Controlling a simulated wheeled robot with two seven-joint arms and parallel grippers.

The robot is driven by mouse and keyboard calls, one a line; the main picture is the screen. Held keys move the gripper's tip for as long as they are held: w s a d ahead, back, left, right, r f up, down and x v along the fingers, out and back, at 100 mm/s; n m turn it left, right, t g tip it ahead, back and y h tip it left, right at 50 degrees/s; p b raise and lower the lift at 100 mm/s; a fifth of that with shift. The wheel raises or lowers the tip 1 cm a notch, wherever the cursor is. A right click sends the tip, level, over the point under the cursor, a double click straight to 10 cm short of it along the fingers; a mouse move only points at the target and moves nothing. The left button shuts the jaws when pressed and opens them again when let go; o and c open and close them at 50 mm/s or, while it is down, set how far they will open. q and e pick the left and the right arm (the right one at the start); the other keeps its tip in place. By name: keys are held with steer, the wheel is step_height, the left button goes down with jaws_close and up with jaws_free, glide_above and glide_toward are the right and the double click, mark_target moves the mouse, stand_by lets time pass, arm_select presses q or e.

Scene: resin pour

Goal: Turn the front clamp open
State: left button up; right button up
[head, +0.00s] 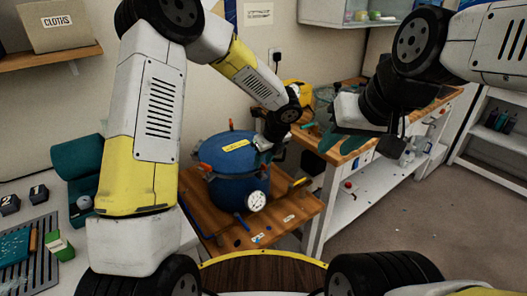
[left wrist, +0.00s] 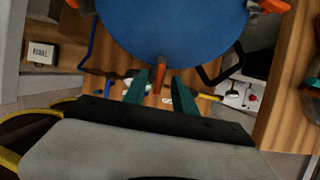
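The blue pressure pot (head: 238,182) stands on a low wooden stand, its lid on, with orange clamps around the rim. My left gripper (head: 266,146) is at the right side of the lid's rim in the head view. In the left wrist view the blue lid (left wrist: 172,30) fills the top. An orange clamp (left wrist: 159,78) sits between the teal fingers of my left gripper (left wrist: 160,88), with a small gap on each side. I cannot tell from the label which clamp it is. My right gripper (head: 341,142) is raised right of the pot, apart from it, fingers empty and seemingly spread.
The low wooden stand (head: 288,215) holds a yellow-handled tool and small blue items. A workbench (head: 362,152) with a wooden top stands at right. Floor at right is clear.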

arm_select(q)
steer(key=shift+w+a+f, duration=0.1)
steer(key=shift+f, duration=0.2)
jaws_close()
